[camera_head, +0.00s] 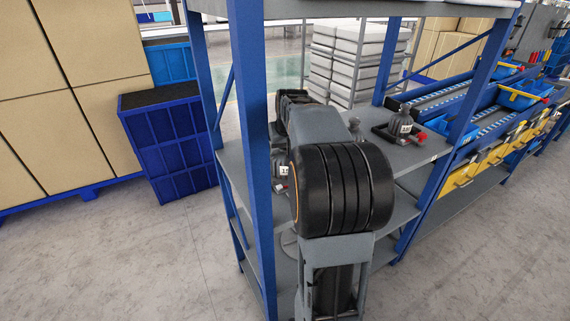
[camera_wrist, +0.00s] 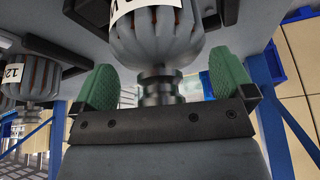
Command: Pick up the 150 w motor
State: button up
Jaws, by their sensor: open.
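In the wrist view, which looks upside down, a grey motor with copper windings (camera_wrist: 155,38) stands straight ahead. Its white label is cut off, so its wattage cannot be read. Its stepped metal shaft (camera_wrist: 160,88) lies between the green fingertips of my gripper (camera_wrist: 163,86). The fingers are open, with a gap on both sides of the shaft. A second motor (camera_wrist: 28,78), with a label starting "12", is at the left. In the head view, one motor (camera_head: 281,172) is mostly hidden behind my arm; another (camera_head: 403,124) stands farther right. My gripper is hidden there.
The motors are on a grey shelf (camera_head: 425,152) with blue posts (camera_head: 252,130) close to my arm. A dark blue crate stack (camera_head: 170,150) and tall cartons (camera_head: 75,100) stand at left. Blue bins (camera_head: 522,97) are at right. The floor in front is clear.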

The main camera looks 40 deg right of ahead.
jog(key=shift+c, duration=0.5)
jog(key=c, duration=1.3)
jog(key=shift+r, duration=0.2)
jog(key=shift+c, duration=0.5)
